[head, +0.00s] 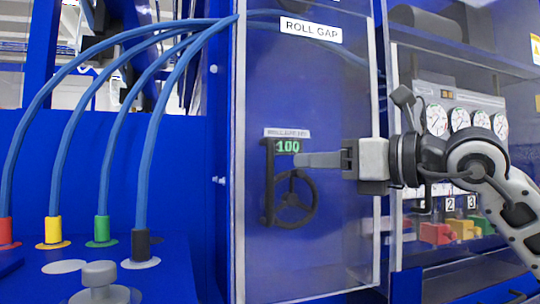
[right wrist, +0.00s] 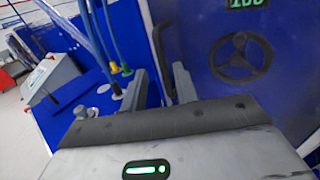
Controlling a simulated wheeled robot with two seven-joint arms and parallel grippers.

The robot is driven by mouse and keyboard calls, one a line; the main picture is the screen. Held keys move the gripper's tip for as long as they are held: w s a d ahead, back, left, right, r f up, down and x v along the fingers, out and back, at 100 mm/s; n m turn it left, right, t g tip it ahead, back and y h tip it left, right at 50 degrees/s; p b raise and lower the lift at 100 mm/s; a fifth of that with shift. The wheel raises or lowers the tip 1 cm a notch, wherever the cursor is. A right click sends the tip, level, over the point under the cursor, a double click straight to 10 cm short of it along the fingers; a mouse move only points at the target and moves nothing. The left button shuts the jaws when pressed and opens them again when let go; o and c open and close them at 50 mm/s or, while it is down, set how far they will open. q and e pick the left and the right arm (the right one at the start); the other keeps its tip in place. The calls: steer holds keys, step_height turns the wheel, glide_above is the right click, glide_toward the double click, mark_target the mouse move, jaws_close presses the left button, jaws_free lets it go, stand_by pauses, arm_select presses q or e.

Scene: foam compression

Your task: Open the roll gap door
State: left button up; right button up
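The roll gap door (head: 335,100) is a tall, see-through blue panel with a pale frame, marked by a white ROLL GAP label (head: 311,29). It looks closed. Its dark vertical handle (head: 268,185) is near the left edge. My right gripper (head: 297,160) comes in from the right in front of the door, its fingertips a little right of the handle in the head view. In the right wrist view, the two fingers (right wrist: 159,72) stand apart with nothing clearly held between them. I cannot tell how far they are from the door. My left gripper is not in view.
A dark handwheel (head: 296,197) and a green 100 display (head: 288,146) show behind the door. Blue hoses (head: 150,130) with coloured ends arch at the left. Gauges (head: 460,120) and coloured blocks (head: 437,233) sit in the cabinet at right.

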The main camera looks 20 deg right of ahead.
mark_target(273, 161)
steer(key=p+x, duration=0.1)
steer(key=x, duration=0.8)
steer(key=shift+w+p, duration=0.1)
steer(key=shift+p, duration=0.3)
jaws_close()
